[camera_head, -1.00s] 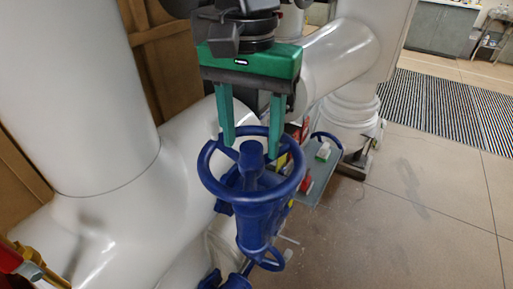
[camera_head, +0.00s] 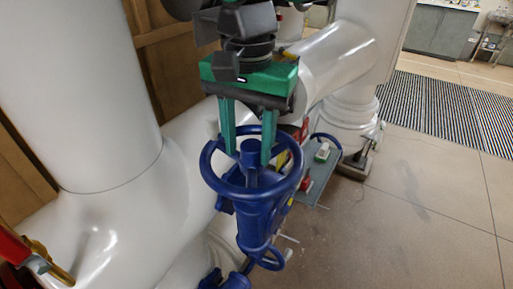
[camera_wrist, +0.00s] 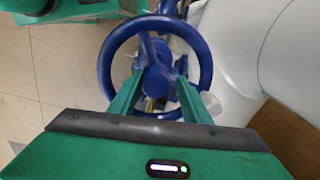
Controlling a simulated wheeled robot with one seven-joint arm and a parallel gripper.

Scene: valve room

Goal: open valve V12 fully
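A blue valve handwheel (camera_head: 236,190) sits on a blue valve body (camera_head: 255,225) in front of a large white pipe. I cannot read a V12 label on it. My gripper (camera_head: 248,159) points down over the wheel, its two green fingers apart, one on each side of the central hub (camera_head: 249,150). The fingertips look level with the wheel; whether they touch it I cannot tell. In the wrist view the rim (camera_wrist: 206,62) rings the hub (camera_wrist: 158,84), which lies between the open fingers.
White pipes (camera_head: 80,95) stand close on the left and behind. A red and yellow fitting (camera_head: 45,258) is at the lower left. A grey plate (camera_head: 318,180) with small parts lies right of the valve. Tiled floor (camera_head: 420,215) is open on the right.

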